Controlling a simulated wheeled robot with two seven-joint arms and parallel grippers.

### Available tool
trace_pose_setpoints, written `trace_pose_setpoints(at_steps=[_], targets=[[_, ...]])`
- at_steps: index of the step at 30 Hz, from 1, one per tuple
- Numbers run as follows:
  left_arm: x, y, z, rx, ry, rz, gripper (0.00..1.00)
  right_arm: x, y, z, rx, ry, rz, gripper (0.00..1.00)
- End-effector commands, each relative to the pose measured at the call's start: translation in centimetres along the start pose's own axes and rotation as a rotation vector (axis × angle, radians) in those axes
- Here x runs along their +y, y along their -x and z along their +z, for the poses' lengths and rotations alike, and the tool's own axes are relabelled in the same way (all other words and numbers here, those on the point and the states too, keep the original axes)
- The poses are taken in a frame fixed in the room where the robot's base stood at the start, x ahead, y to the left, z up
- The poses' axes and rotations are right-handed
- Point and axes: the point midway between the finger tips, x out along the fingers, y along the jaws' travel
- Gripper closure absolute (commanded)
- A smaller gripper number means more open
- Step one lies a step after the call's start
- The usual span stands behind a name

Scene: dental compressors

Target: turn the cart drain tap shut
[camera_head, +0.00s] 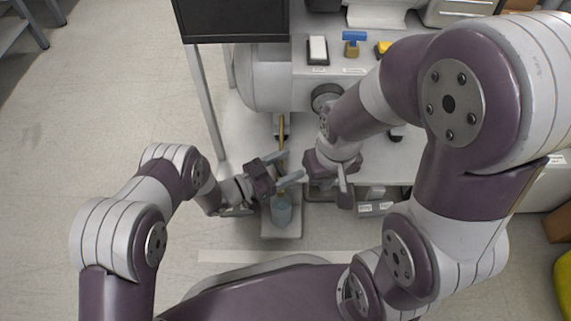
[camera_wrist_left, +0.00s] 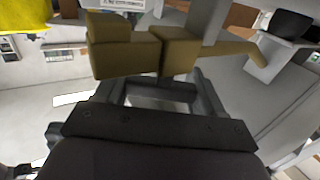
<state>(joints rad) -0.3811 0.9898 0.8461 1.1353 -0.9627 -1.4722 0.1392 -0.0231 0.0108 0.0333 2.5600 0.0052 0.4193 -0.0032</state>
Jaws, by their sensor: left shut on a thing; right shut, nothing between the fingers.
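The brass drain tap (camera_head: 282,132) sits low at the front of the cart, below the white tank. In the left wrist view the tap (camera_wrist_left: 125,52) is a blocky brass body with a thin brass part reaching right. My left gripper (camera_head: 296,166) is at the tap's lower end, its fingers pointing right. In its wrist view the gripper (camera_wrist_left: 160,88) is shut on the brass tap; the exact contact is partly hidden. My right gripper (camera_head: 345,190) is shut and empty, to the right of the left one, in front of the cart.
A bluish bottle (camera_head: 281,212) stands on a pale tray (camera_head: 281,234) beneath the left gripper. The white tank (camera_head: 262,80) is behind. A blue-handled valve (camera_head: 354,38), a white switch (camera_head: 318,48) and a yellow item (camera_head: 383,47) sit on the cart.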

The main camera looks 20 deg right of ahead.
Motion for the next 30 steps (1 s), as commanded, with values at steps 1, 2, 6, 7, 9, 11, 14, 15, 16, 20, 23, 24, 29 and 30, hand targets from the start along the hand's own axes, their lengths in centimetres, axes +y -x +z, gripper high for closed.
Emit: trace_pose_setpoints(at_steps=[1,2,6,7,9,11,14,15,16,20,23,24,29,30], targets=[[-0.1,0.1,0.3,0.000,-0.002,0.036,0.62,0.0,-0.5,0.1,0.000,0.000,0.000,1.00],[-0.1,0.1,0.3,0.000,-0.002,0.064,0.62,0.0,-0.6,0.1,0.000,0.000,0.000,1.00],[0.1,0.1,0.3,0.000,-0.003,0.189,0.62,0.0,-1.4,0.2,0.000,0.000,0.000,1.00],[0.2,0.1,0.4,0.000,-0.002,0.214,0.62,0.0,-1.6,0.2,0.000,0.000,0.000,1.00],[0.4,0.1,0.4,0.000,-0.002,0.269,0.62,0.0,-2.0,0.2,0.000,0.000,0.000,1.00],[0.4,0.1,0.4,0.000,-0.002,0.312,0.62,0.0,-2.3,0.3,0.000,0.000,0.000,1.00],[0.6,0.1,0.4,0.000,-0.002,0.376,0.62,0.0,-2.8,0.3,0.000,0.000,0.000,1.00],[0.6,0.1,0.3,0.000,-0.001,0.398,0.62,0.0,-3.0,0.3,0.000,0.000,0.000,1.00],[0.6,0.1,0.3,-0.001,-0.001,0.413,0.62,0.0,-3.1,0.4,0.000,0.000,0.000,1.00],[0.8,0.2,0.2,0.000,-0.002,0.468,0.62,0.0,-3.5,0.4,0.000,0.000,0.000,1.00],[0.8,0.2,0.2,-0.001,0.000,0.496,0.62,0.0,-3.7,0.4,0.000,0.000,0.000,1.00],[0.8,0.2,0.2,-0.001,-0.001,0.505,0.62,0.0,-3.8,0.5,0.000,0.000,0.000,1.00],[0.9,0.2,0.1,0.000,0.000,0.525,0.62,0.0,-3.9,0.5,0.000,0.000,0.000,1.00],[0.9,0.2,0.1,0.000,0.001,0.527,0.62,0.0,-3.9,0.5,0.000,0.000,0.000,1.00]])
